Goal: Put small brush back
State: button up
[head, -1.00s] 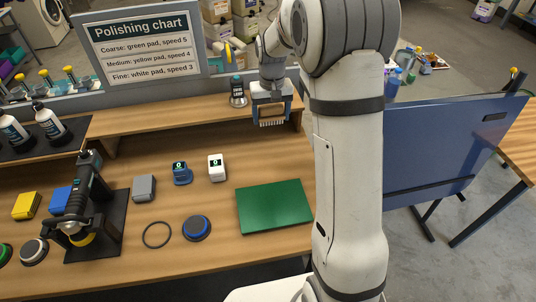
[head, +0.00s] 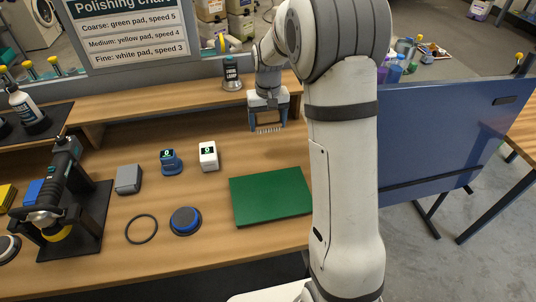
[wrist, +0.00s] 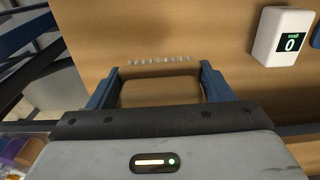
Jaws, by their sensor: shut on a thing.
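My gripper (head: 268,121) is shut on the small brush (head: 268,130), whose pale bristles point down. It hangs in front of the raised wooden shelf (head: 180,98), above the bench, behind the green board (head: 270,197). In the wrist view the gripper (wrist: 158,75) has its two blue fingers on either side of the brush, with the row of bristles (wrist: 158,60) beyond them. The bench wood fills the view behind the brush. The gap between bristles and bench is hard to judge.
A white device (head: 208,156) and a blue device (head: 171,162) with lit displays stand left of the gripper. A polisher (head: 62,195) rests on a black mat. A blue panel (head: 450,130) stands at right.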

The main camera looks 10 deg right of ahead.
aim_at(268, 151)
jog(key=shift+f+p, duration=0.45)
jog(key=shift+f, duration=4.35)
jog(key=o, duration=1)
notch_tip(268, 151, up, 12)
jog(key=shift+r+b, duration=0.1)
jog(key=shift+b, duration=0.25)
jog(key=s+r+t, duration=0.1)
jog(key=s+r, duration=0.6)
jog(key=s, duration=0.5)
jog(key=shift+s+d+r+t, duration=0.1)
jog(key=shift+s+t, duration=0.4)
jog(key=shift+s, duration=3.6)
jog(key=shift+s+d+r+t, duration=0.1)
jog(key=shift+s+t, duration=0.4)
jog(key=shift+s, duration=3.55)
